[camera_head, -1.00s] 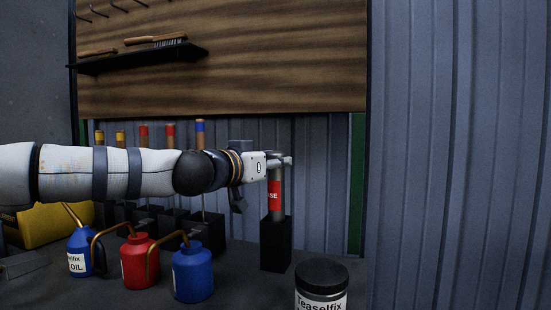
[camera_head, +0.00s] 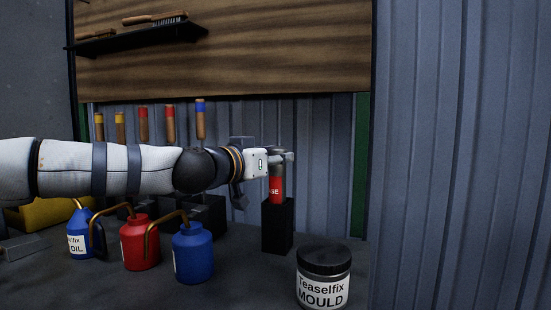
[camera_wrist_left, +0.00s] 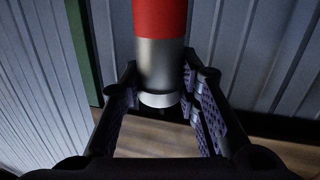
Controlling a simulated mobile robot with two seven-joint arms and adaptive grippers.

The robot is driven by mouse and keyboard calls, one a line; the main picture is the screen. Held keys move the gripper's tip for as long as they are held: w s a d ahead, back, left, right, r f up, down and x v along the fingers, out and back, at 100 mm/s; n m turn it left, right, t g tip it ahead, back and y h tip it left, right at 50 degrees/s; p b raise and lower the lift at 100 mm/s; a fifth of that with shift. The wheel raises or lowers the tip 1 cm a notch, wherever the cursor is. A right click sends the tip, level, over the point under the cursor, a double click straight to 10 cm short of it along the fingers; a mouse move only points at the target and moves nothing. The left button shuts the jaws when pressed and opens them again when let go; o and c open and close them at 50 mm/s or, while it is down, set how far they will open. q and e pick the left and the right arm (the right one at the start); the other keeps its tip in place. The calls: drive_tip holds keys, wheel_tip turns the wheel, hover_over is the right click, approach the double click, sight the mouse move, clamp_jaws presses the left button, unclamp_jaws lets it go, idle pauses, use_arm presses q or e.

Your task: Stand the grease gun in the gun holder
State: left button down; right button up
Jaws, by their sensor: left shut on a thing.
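The grease gun (camera_head: 276,187) is upright, with a grey metal body and a red label. Its lower end is inside the black, box-shaped gun holder (camera_head: 277,228), which hides that part. My left gripper (camera_head: 284,157) reaches in from the left and is shut on the gun's upper end, above the holder. In the left wrist view my gripper (camera_wrist_left: 160,88) has a finger on each side of the gun's silver end (camera_wrist_left: 160,65), with the red band beyond it. My right gripper is not in view.
A Teaselfix mould jar (camera_head: 323,277) stands in front, right of the holder. A blue oil can (camera_head: 80,235), a red can (camera_head: 139,245) and another blue can (camera_head: 192,252) stand to the left. Wooden-handled tools (camera_head: 170,125) stand behind my arm. A corrugated wall (camera_head: 460,150) is behind.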

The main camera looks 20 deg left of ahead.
use_arm(q)
drive_tip(key=c, duration=1.1)
unclamp_jaws()
drive_tip(key=v, duration=1.2)
